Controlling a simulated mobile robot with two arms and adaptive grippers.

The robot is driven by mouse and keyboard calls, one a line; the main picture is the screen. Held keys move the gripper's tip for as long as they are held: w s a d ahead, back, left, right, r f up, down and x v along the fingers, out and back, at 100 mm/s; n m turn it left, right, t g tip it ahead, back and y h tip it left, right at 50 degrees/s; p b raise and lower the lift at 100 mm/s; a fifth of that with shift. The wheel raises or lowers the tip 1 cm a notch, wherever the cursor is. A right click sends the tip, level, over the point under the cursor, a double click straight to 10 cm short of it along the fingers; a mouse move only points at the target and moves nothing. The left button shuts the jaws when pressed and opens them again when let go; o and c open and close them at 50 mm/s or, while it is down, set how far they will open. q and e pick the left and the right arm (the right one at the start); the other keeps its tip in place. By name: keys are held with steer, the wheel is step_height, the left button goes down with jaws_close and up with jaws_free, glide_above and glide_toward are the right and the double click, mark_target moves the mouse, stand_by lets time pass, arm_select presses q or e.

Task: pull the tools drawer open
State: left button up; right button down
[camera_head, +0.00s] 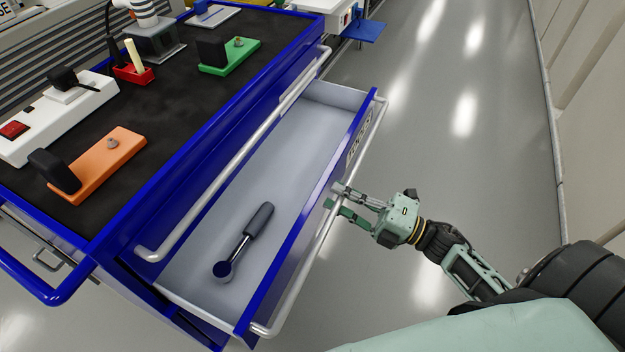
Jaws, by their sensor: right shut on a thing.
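The tools drawer (203,250) is a blue-edged drawer with a grey inside, pulled well out of the blue cabinet. A label plate (360,134) sits on its front near the far end. A ratchet wrench (243,241) with a dark handle lies inside it. A long pale bar handle (304,262) runs along the drawer front. My right gripper (337,199) is shut on this handle near its middle, its fingers around the bar. My left gripper is not in view.
The blue cabinet's dark top (165,135) carries an orange block (102,165), a green block (232,57), a white power strip (60,118) and a red holder (133,75). Clear grey floor (455,130) lies right of the drawer, up to a pale wall (590,110).

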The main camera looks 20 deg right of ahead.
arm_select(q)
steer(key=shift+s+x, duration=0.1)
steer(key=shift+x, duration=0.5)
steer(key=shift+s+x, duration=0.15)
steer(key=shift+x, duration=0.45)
arm_select(e)
steer(key=r+v, duration=0.1)
steer(key=v, duration=0.5)
steer(key=shift+s+d, duration=0.15)
steer(key=c, duration=1.8)
jaws_free()
steer(key=shift+o, duration=0.2)
steer(key=v, duration=1.2)
